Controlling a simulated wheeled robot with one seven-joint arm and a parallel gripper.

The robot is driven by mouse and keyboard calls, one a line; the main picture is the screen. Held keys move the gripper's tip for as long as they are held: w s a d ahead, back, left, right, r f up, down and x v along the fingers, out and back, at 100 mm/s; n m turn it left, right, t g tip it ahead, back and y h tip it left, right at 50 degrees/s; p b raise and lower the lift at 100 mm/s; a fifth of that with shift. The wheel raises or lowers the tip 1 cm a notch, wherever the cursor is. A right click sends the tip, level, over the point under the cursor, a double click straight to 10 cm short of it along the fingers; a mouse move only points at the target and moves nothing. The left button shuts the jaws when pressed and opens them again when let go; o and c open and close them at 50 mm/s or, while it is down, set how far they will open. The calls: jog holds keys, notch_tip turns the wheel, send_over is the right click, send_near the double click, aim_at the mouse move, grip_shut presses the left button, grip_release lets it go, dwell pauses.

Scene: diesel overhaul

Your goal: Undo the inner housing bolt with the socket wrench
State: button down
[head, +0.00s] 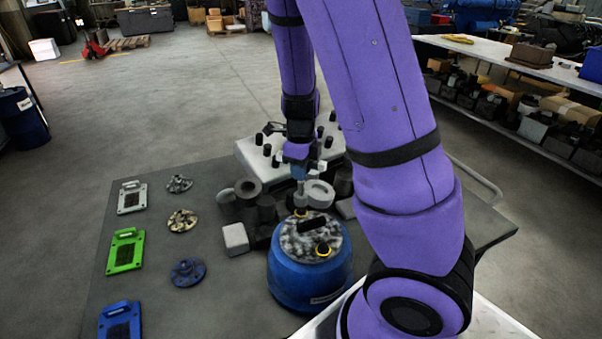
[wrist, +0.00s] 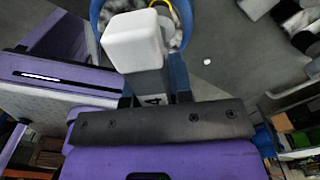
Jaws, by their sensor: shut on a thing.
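My gripper (head: 299,168) hangs at the end of my purple arm, above the near edge of the grey machine parts. It is shut on a pale grey, block-ended tool, which I take as the socket wrench (wrist: 136,42). In the head view the tool (head: 300,188) points down, above the back of a blue round container (head: 300,283). Whether its lower end touches anything cannot be told. The container is topped with lumpy grey material and has yellow rings. I cannot make out the inner housing bolt; the arm and parts crowd that area.
A grey table (head: 160,285) carries white, green (head: 125,251) and blue plates and three round discs at left. A light slab with black pegs stands behind.

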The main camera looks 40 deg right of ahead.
jog(key=shift+r, duration=0.1)
jog(key=shift+r, duration=3)
jog(key=s+a, duration=0.2)
jog(key=s, duration=0.4)
jog(key=shift+s, duration=0.35)
